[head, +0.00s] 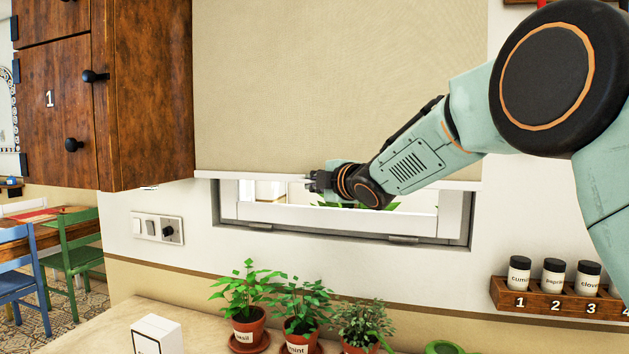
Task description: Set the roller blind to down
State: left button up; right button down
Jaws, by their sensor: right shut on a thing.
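The beige roller blind (335,85) hangs over most of the window. Its white bottom bar (250,176) is a little above the window's lower frame, leaving a low strip of glass uncovered. My right gripper (318,181) is at the bar, near the middle of its length, and is shut on it. The gripper and wrist hide part of the bar. My right arm reaches in from the right. My left gripper is not in view.
A wooden cabinet (150,90) stands left of the blind. Below the window are potted herbs (300,310) and a white box (157,336) on the counter. A spice rack (560,296) hangs at the right, under my arm. A switch panel (157,228) is on the wall.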

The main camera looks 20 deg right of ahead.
notch_tip(320, 180, down, 12)
jog(key=b, duration=0.9)
jog(key=shift+r, duration=0.15)
jog(key=c, duration=1.8)
grip_release()
jog(key=shift+f, duration=0.2)
jog(key=shift+c, duration=0.2)
jog(key=o, duration=0.4)
jog(key=shift+d+r, duration=0.1)
jog(key=shift+d, duration=0.05)
jog(key=shift+r, duration=0.15)
jog(key=v, duration=1.2)
